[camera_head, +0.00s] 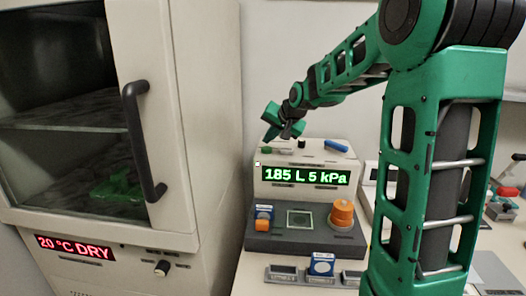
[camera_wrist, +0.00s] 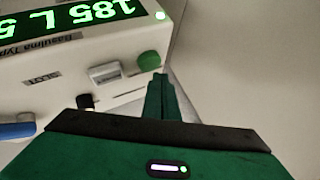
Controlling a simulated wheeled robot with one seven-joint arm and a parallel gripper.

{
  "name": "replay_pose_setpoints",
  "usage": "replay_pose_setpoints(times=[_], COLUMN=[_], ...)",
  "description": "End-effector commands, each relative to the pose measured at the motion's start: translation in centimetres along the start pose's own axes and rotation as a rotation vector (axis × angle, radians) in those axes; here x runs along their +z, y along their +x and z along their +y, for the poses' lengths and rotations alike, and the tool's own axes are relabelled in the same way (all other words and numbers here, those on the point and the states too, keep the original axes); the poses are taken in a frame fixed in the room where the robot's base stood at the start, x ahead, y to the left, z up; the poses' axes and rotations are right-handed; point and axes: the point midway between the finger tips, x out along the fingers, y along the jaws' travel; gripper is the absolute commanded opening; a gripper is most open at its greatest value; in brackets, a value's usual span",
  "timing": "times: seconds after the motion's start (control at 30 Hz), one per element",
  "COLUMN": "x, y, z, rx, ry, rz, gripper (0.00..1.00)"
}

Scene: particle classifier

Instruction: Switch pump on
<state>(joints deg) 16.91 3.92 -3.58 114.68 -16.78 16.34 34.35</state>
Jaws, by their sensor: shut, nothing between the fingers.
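The pump unit (camera_head: 304,181) is a cream box with a green readout of "185 L 5 kPa". On its top are a green button (camera_head: 266,149), a grey switch, a black knob and a blue lever (camera_head: 336,146). In the wrist view the green button (camera_wrist: 148,59) is at the top edge, beside the grey switch (camera_wrist: 106,73). My gripper (camera_head: 268,137) is shut and empty above the unit's left end. In the wrist view its fingertips (camera_wrist: 160,77) are just beside the green button; I cannot tell whether they touch it.
A cream cabinet (camera_head: 216,120) with a dark handle (camera_head: 144,140) and a red "20 °C DRY" readout stands at the left. A dark base (camera_head: 262,243) with an orange knob (camera_head: 342,213) lies before the unit. The wall is close behind.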

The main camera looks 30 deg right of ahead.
Motion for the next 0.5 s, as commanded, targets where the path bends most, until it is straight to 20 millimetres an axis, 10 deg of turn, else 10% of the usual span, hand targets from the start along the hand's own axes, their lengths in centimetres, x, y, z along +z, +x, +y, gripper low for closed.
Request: replay_pose_setpoints(times=[0.5], x=[-1.9], y=[-2.6], z=[-1.9], rx=[-0.002], ry=[-0.001], rz=[0.002], gripper=[0.00])
